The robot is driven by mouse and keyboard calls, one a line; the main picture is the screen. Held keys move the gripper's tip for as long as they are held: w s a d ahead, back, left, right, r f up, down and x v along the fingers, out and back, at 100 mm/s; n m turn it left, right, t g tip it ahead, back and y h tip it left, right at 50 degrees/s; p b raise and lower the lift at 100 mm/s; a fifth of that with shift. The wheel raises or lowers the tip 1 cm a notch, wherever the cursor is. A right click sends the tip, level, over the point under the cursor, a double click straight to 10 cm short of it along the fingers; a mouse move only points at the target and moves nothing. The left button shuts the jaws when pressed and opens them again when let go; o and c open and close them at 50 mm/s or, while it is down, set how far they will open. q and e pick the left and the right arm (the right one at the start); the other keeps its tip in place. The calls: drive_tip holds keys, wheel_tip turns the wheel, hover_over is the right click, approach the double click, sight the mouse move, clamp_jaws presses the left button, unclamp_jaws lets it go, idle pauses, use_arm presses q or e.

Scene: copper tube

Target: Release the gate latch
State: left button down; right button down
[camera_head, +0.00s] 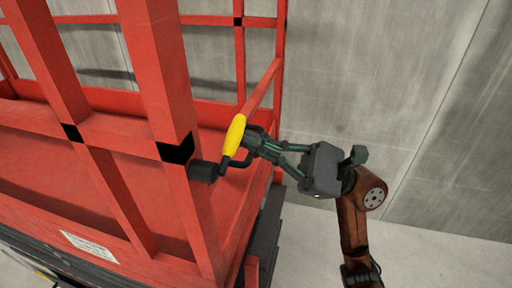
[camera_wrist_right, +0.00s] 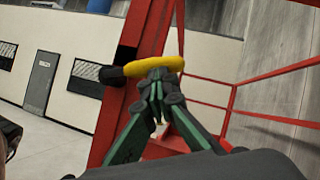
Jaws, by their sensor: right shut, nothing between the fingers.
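The gate latch has a yellow handle (camera_head: 234,135) on a black crank and a black cylindrical body (camera_head: 203,171), mounted on the red post of the red gate frame (camera_head: 158,75). My right gripper (camera_head: 250,139) is shut, with its fingertips right at the yellow handle and nothing held between them. In the right wrist view the shut fingertips (camera_wrist_right: 158,75) lie just below the yellow handle (camera_wrist_right: 156,66), touching or nearly touching it. The black latch body (camera_wrist_right: 112,75) shows to the left of the handle there. My left gripper is not in view.
Red rails (camera_head: 262,88) surround a red platform beside the latch. A grey concrete wall (camera_head: 400,90) stands behind. The floor (camera_head: 425,262) at the lower right is clear. The right wrist view shows a white wall with a grey door (camera_wrist_right: 41,82).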

sight(244, 120)
drive_tip(key=shift+s+r+n+g+h+b, duration=0.1)
drive_tip(key=shift+r+n+g+h+b, duration=0.15)
drive_tip(key=shift+r+n+g+b, duration=0.5)
drive_tip(key=shift+s+n+g+h+b, duration=0.15)
drive_tip(key=shift+n+g+b, duration=0.3)
drive_tip(key=shift+n+b, duration=0.65)
drive_tip(key=shift+r+n+g+h+b, duration=0.35)
drive_tip(key=shift+n+g+b, duration=0.25)
drive_tip(key=shift+n+b, duration=0.35)
drive_tip(key=s+r+n+h, duration=0.1)
drive_tip(key=n, duration=0.2)
drive_tip(key=s+a+r+n+g+h, duration=0.1)
drive_tip(key=r+n+h, duration=0.1)
drive_tip(key=s+r+n+h, duration=0.1)
drive_tip(key=s+r+n, duration=0.1)
drive_tip(key=n, duration=0.1)
drive_tip(key=shift+s+a+r+n+g+h+b, duration=0.1)
drive_tip(key=shift+a+r+n+g+h+b, duration=0.1)
drive_tip(key=shift+n+g+h+b, duration=0.15)
drive_tip(key=shift+s, duration=0.1)
